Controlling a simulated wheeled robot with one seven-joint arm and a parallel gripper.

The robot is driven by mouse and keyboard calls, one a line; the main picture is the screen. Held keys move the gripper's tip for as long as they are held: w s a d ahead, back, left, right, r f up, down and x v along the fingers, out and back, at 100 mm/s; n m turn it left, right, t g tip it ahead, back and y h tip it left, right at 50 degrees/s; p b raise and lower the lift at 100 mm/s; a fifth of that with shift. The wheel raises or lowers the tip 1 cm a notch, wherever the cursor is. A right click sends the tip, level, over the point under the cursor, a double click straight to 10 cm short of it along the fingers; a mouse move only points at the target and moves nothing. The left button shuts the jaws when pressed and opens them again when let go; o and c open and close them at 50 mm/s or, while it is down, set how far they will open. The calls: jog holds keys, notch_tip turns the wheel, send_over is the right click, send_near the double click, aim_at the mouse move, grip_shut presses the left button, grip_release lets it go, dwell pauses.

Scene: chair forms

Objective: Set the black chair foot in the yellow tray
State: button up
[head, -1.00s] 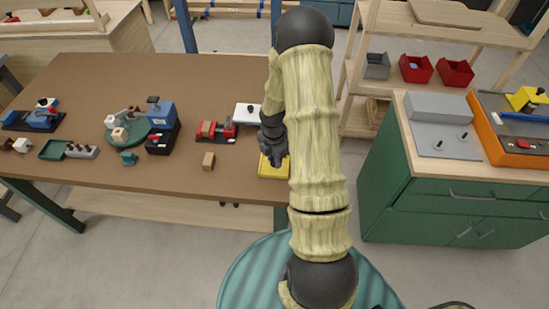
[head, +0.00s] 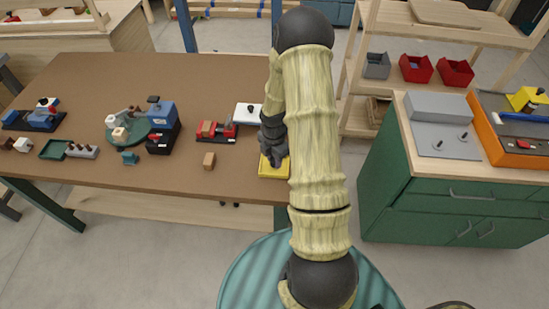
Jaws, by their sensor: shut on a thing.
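The yellow tray (head: 271,172) lies near the front right edge of the brown table, partly covered by my arm. My gripper (head: 274,159) is dark and points down over the tray's back part. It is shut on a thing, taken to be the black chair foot. The foot cannot be made out against the dark fingers. Whether it touches the tray cannot be told from this view.
A white tray (head: 244,114) with a dark piece on it stands just behind my gripper. A red fixture (head: 217,131) and a small brown block (head: 209,160) are to the left. A green cabinet (head: 420,210) stands at right, past a floor gap.

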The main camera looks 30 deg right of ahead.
jog(key=shift+f, duration=0.4)
jog(key=o, duration=1.5)
jog(key=shift+w+r+p, duration=0.1)
jog(key=shift+r+p, duration=0.35)
jog(key=shift+r, duration=0.2)
jog(key=shift+r+p, duration=0.7)
jog(key=shift+r, duration=0.25)
jog(key=shift+r+p, duration=1.35)
jog(key=shift+r, duration=0.1)
